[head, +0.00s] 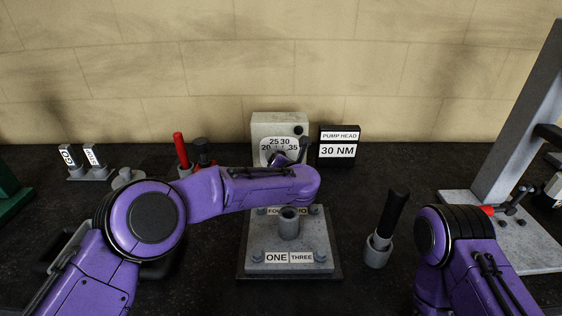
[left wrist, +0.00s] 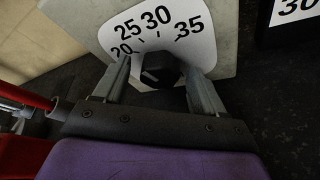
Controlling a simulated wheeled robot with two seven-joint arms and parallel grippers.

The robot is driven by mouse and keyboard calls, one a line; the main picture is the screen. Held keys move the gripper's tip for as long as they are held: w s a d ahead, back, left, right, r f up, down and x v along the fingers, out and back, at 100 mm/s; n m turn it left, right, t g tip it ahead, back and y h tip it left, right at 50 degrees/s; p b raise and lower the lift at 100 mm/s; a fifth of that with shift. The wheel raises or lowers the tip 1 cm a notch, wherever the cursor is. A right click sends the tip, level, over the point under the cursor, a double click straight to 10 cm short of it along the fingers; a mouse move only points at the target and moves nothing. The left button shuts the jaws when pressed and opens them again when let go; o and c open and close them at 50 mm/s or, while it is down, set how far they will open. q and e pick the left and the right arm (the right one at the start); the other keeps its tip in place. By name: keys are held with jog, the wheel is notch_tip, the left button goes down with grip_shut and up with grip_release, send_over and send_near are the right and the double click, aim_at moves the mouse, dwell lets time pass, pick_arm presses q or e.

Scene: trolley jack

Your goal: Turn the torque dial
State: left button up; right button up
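The torque dial is a dark knob (left wrist: 159,70) on a white scale plate (left wrist: 180,18) marked 20, 25, 30 and 35. The plate is on the front of a pale grey box (head: 264,126) at the back of the bench. My left gripper (head: 290,156) is at the dial, partly covering it in the head view. In the left wrist view its two fingers (left wrist: 158,76) stand open on either side of the knob, with small gaps showing. Where the knob points is hard to tell. My right gripper is out of the head view; only its purple arm shows.
A black sign (head: 338,148) right of the box reads PUMP HEAD, 30 NM. A grey bolted block (head: 289,238) with numbered labels stands below my left arm. A black-handled tool (head: 391,215) stands upright in a holder to its right. A grey press-like frame (head: 515,120) is far right.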

pick_arm(q)
jog(key=b+v, duration=0.3)
jog(key=v, duration=0.7)
jog(key=shift+s, duration=0.2)
jog(key=shift+d+r, duration=0.15)
